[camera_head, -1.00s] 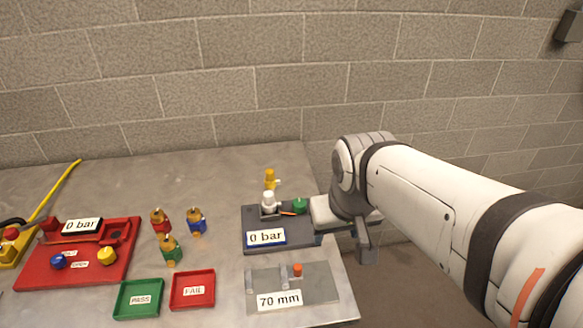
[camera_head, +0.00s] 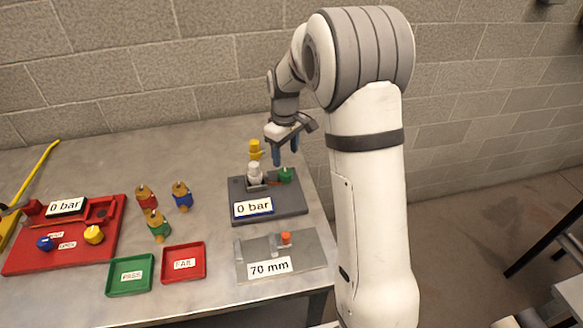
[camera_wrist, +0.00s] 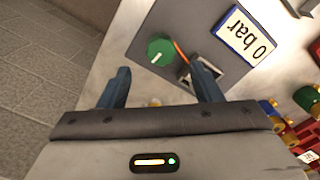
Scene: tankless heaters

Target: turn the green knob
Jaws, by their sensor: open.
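The green knob (camera_head: 286,174) sits on the dark grey station plate (camera_head: 290,203), right of a white fitting (camera_head: 254,172). In the wrist view the green knob (camera_wrist: 160,52) is round with a light pointer line and an orange mark beside it. My gripper (camera_head: 286,158) is open and empty above the back of the plate, its blue fingers pointing down close to the knob. In the wrist view the fingertips (camera_wrist: 163,78) stand apart, with the knob just beyond the gap between them. The knob is not touched as far as I can see.
A "0 bar" display (camera_head: 253,208) is on the plate's front. A yellow-topped fitting (camera_head: 255,150) stands behind. A grey gauge plate (camera_head: 305,257) lies in front; the red station (camera_head: 75,240), several coloured fittings, a green tray (camera_head: 130,275) and a red tray (camera_head: 184,264) are left.

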